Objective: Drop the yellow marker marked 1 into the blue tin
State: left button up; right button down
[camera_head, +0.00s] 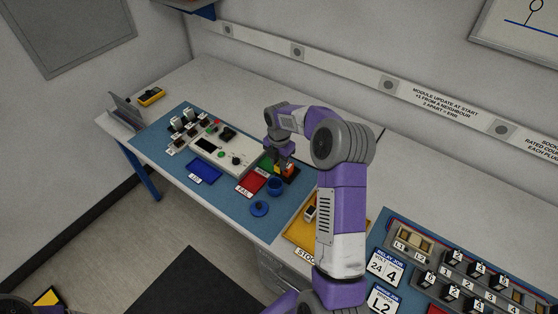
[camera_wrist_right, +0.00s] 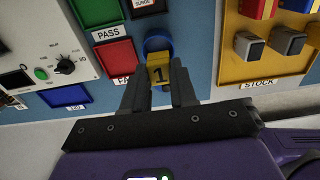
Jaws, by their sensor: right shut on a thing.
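The yellow marker marked 1 (camera_wrist_right: 158,74) is between the fingers of my right gripper (camera_wrist_right: 158,88), its number facing the wrist camera. My right gripper (camera_head: 283,158) is shut on it above the bench. The blue tin (camera_head: 275,186) stands on the blue mat, just in front of the gripper in the head view. In the right wrist view the round blue tin (camera_wrist_right: 158,42) shows just beyond the marker, which partly covers it. I cannot tell the gap between them. My left gripper is not in view.
A round blue lid-like piece (camera_head: 259,208) lies in front of the tin. A red FAIL tray (camera_head: 252,182) and a blue tray (camera_head: 203,171) lie to the left. A yellow STOCK tray (camera_head: 297,237) is to the right. A white control panel (camera_head: 221,151) stands behind.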

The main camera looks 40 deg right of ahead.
jog(key=shift+f+b, duration=0.85)
jog(key=shift+f, duration=0.65)
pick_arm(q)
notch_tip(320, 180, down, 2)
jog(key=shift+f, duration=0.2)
pick_arm(e)
jog(key=c, duration=0.8)
grip_release()
jog(key=shift+r, duration=0.1)
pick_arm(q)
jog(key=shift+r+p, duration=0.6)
pick_arm(e)
notch_tip(320, 180, up, 8)
jog(key=shift+f, duration=0.25)
